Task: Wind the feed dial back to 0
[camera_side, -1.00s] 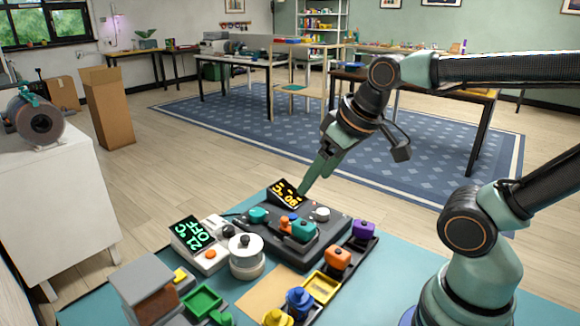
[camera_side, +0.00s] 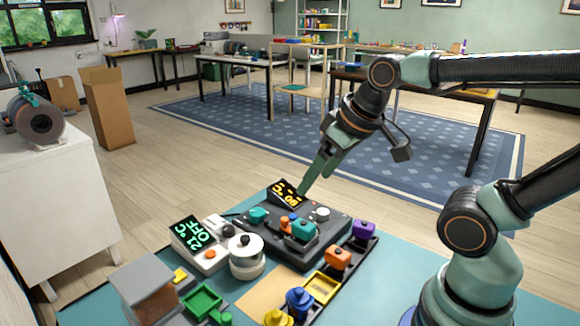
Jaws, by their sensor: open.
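A dark machine (camera_side: 275,247) on the teal work mat has a tilted black display (camera_side: 289,193) at its back with small yellow characters that I cannot read surely. A small white knob (camera_side: 320,214) sits on its right back part; it looks like the feed dial, but I see no label or pointer mark. A teal part (camera_side: 303,229) and an orange part stand on the machine's middle. My gripper (camera_side: 304,191) points down beside the display, above and left of the white knob, apart from the knob. Its jaws are open and hold nothing; the gap is hard to see from here.
A white unit (camera_side: 208,259) with a green "21°C OFF" display and a round white pot (camera_side: 247,265) stand to the left. Yellow and blue pieces and a green tray (camera_side: 202,300) are in front.

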